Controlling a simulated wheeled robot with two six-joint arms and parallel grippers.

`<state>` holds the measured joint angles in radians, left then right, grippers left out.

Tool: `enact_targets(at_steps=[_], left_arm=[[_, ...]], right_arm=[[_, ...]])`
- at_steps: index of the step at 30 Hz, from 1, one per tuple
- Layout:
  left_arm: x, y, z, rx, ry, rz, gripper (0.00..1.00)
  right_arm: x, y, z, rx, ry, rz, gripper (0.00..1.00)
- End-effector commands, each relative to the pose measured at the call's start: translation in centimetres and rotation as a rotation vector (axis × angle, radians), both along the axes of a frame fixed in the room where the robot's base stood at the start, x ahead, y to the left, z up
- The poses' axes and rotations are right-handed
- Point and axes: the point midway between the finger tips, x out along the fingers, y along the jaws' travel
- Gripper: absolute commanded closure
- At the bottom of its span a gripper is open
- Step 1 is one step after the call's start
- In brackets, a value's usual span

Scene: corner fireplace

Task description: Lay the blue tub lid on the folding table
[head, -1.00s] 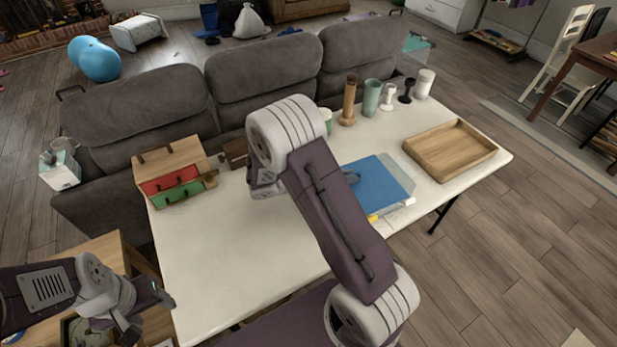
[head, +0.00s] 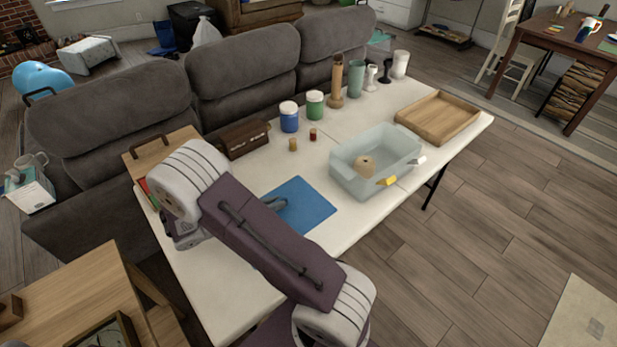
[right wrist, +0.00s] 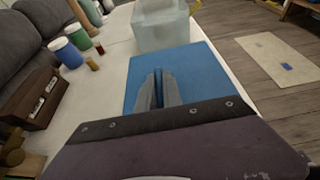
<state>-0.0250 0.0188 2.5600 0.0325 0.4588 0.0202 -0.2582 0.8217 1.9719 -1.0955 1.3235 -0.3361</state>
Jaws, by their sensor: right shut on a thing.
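The blue tub lid (head: 311,207) is flat, left of the open tub and over the white folding table (head: 228,290). I cannot tell whether it touches the tabletop. My right gripper (head: 277,203) is shut on the lid. In the right wrist view the fingers (right wrist: 160,76) are closed together over the blue lid (right wrist: 197,75). The pale translucent tub (head: 348,182) stands uncovered, with a tan round thing (head: 366,165) inside and a yellow latch on its rim. My arm hides part of the table. My left gripper is out of view.
A wooden tray (head: 440,117) is at the table's right end. A brown chest (head: 243,138), blue jar (head: 289,117), green jar (head: 315,104), two small jars and several tall holders stand along the back. Bare tabletop lies around the lid. The grey sofa (head: 160,100) stands behind.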

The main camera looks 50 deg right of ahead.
Motion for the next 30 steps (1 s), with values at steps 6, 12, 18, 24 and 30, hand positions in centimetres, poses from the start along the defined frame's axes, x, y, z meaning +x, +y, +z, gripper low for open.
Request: enact_targets(at_steps=[6,12,18,24,30], left_arm=[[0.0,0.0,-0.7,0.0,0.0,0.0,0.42],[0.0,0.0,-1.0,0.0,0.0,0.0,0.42],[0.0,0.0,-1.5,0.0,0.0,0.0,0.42],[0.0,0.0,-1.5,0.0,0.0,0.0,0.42],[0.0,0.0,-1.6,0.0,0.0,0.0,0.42]], right_arm=[[0.0,0.0,-3.4,0.0,0.0,-0.001,1.0],[0.0,0.0,-4.6,0.0,0.001,-0.001,1.0],[0.0,0.0,-7.3,0.0,0.001,0.0,1.0],[0.0,0.0,-7.2,0.0,0.0,0.0,1.0],[0.0,0.0,-7.5,0.001,-0.001,0.0,0.68]])
